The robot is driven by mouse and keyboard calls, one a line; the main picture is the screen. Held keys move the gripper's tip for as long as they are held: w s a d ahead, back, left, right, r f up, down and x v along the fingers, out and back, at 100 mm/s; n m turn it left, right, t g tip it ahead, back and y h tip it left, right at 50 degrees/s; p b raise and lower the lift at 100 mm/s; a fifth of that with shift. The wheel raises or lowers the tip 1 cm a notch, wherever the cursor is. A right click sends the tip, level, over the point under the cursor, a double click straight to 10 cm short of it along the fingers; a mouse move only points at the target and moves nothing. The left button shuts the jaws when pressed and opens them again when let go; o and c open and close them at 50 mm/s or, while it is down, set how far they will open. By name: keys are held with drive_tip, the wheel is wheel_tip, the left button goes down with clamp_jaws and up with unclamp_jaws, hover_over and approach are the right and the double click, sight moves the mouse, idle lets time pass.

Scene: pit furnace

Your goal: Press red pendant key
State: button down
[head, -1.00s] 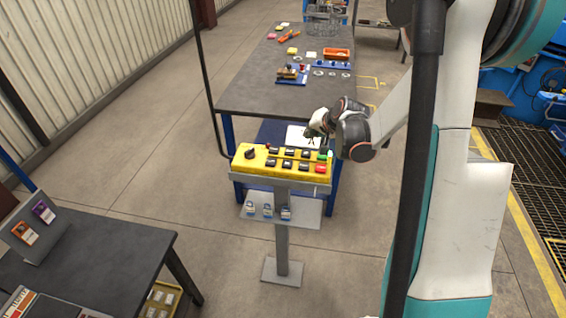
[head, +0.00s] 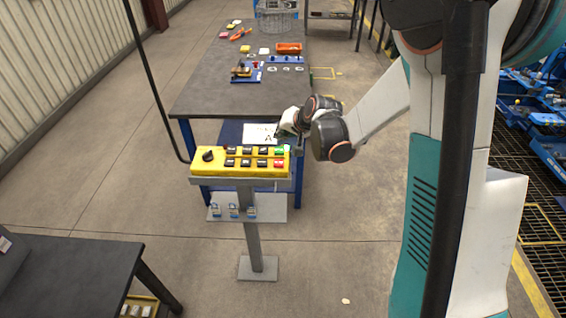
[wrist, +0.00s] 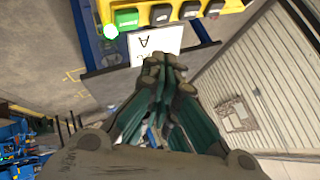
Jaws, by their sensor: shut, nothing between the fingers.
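The yellow pendant (head: 222,170) lies on a post-mounted stand. It has a black knob (head: 208,155) at its left and two rows of keys, mostly black. The red key (head: 279,163) is at the right end of the near row, with the green key (head: 280,150) just behind it. My gripper (head: 282,138) is behind the pendant's right end, near the green key; contact cannot be told. In the wrist view my gripper (wrist: 165,66) is shut and empty, with the green key (wrist: 125,18) beyond its tips. The red key is not visible there.
A white sheet (head: 258,133) lies behind the pendant. A dark table (head: 70,265) is at the near left.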

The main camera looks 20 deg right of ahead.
drive_tip(key=b, duration=0.6)
hover_over(276, 157)
drive_tip(key=s+d, duration=0.1)
drive_tip(key=s, duration=0.2)
wheel_tip(276, 157, down, 9)
drive_tip(key=shift+s+r, duration=0.1)
idle(0.8)
drive_tip(key=shift+f+b, duration=0.45)
drive_tip(key=shift+b, duration=0.15)
drive_tip(key=shift+f+b, duration=0.45)
idle(0.5)
drive_tip(key=shift+r, duration=0.15)
drive_tip(key=shift+r+p, duration=0.5)
drive_tip(key=shift+r, duration=0.25)
drive_tip(key=shift+r+p, duration=1.6)
drive_tip(key=shift+r, duration=0.9)
